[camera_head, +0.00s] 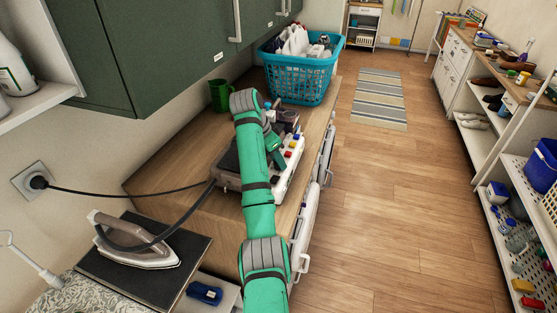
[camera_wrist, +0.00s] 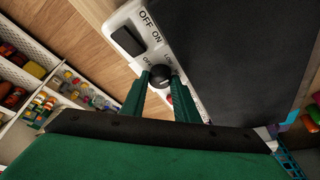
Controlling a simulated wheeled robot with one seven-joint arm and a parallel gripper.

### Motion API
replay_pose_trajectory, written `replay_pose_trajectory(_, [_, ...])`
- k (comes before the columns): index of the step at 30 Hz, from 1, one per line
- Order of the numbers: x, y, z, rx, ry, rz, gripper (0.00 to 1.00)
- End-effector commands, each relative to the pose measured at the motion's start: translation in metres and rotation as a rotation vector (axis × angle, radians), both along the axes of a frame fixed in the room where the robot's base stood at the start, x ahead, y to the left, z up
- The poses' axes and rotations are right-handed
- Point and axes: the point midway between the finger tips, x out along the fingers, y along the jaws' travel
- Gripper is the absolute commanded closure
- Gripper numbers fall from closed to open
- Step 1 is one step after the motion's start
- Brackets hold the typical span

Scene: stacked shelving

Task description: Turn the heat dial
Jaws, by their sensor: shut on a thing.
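The heat dial (camera_wrist: 159,72) is a small black round knob on the device's white panel in the wrist view, with "OFF" and "LOW" lettering beside it. My gripper (camera_wrist: 160,80) has its two green fingers on either side of the dial, shut on it. A black rocker switch (camera_wrist: 127,41) marked OFF and ON sits farther up the panel. The device (camera_head: 229,181) lies on the wooden counter in the head view. My arm hides part of it, and the dial cannot be made out there. The dial's exact setting is unclear.
A teal basket (camera_head: 297,82) of bottles and a green mug (camera_head: 219,96) stand beyond the device. An iron (camera_head: 137,243) rests on a dark board at lower left. Green cabinets (camera_head: 170,45) hang above the counter. The floor (camera_head: 400,190) to the right is clear.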

Motion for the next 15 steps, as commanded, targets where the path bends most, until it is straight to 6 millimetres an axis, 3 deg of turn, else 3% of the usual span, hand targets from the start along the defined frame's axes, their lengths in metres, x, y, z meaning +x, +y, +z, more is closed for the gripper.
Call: replay_pose_trajectory(15, [0.0025,-0.0011,0.0005,-0.003,0.001,-0.355,0.95])
